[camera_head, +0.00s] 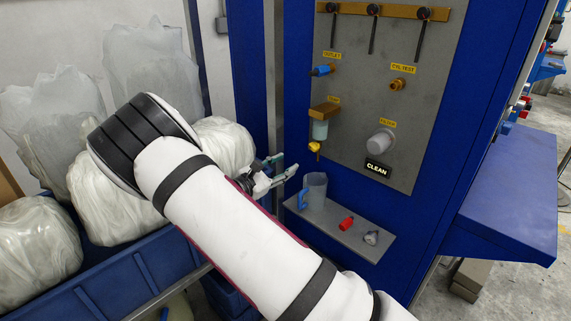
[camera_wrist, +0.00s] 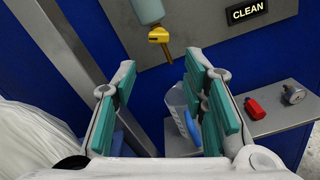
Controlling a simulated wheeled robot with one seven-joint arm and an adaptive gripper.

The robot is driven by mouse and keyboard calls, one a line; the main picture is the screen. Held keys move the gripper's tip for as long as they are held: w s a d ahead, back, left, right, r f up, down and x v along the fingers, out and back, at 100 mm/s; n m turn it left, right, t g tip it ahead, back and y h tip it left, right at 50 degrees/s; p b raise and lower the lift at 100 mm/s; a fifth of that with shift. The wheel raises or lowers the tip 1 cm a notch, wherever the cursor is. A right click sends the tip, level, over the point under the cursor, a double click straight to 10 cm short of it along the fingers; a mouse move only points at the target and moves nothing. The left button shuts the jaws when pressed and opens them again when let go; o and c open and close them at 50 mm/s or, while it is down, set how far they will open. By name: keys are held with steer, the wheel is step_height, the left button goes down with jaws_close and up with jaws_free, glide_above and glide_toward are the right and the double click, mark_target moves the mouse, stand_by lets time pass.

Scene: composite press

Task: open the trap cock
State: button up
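The trap cock (camera_head: 315,147) is a small yellow handle under the pale, cloudy bowl of the trap (camera_head: 320,130) on the grey panel. In the wrist view the yellow cock (camera_wrist: 159,36) sits at top centre, with a thin brown outlet pipe pointing down from it. My gripper (camera_head: 285,165) is open and empty, below and left of the cock in the head view. In the wrist view its teal-padded fingers (camera_wrist: 160,66) stand wide apart, with the cock beyond the tips, between them in the picture. Nothing touches the cock.
A clear jug with a blue handle (camera_head: 316,190) stands on the small grey shelf (camera_head: 338,237) below, close to my gripper. Wrapped bundles (camera_head: 105,195) fill the blue bin at left.

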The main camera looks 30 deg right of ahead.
steer(key=s+a+f+m+g+y+b, duration=0.15)
steer(key=s+f+y, duration=0.25)
steer(key=f, duration=0.5)
steer(key=s+a+f+m+g+y, duration=0.1)
steer(key=s+f+m+g+y, duration=0.2)
steer(key=f, duration=0.6)
steer(key=w+a+f+m+t+y+b, duration=0.2)
steer(key=a+f+t+y, duration=0.1)
steer(key=a+f+y, duration=0.4)
steer(key=m+t+h+b, duration=0.2)
steer(key=m+t+h, duration=0.55)
steer(key=h, duration=0.45)
glide_toward(312, 149)
steer(key=shift+n+t, duration=0.3)
steer(key=shift+t, duration=0.1)
steer(key=x, duration=0.8)
steer(key=shift+d+f, duration=0.2)
steer(key=shift+d, duration=0.15)
steer(key=shift+c, duration=0.3)
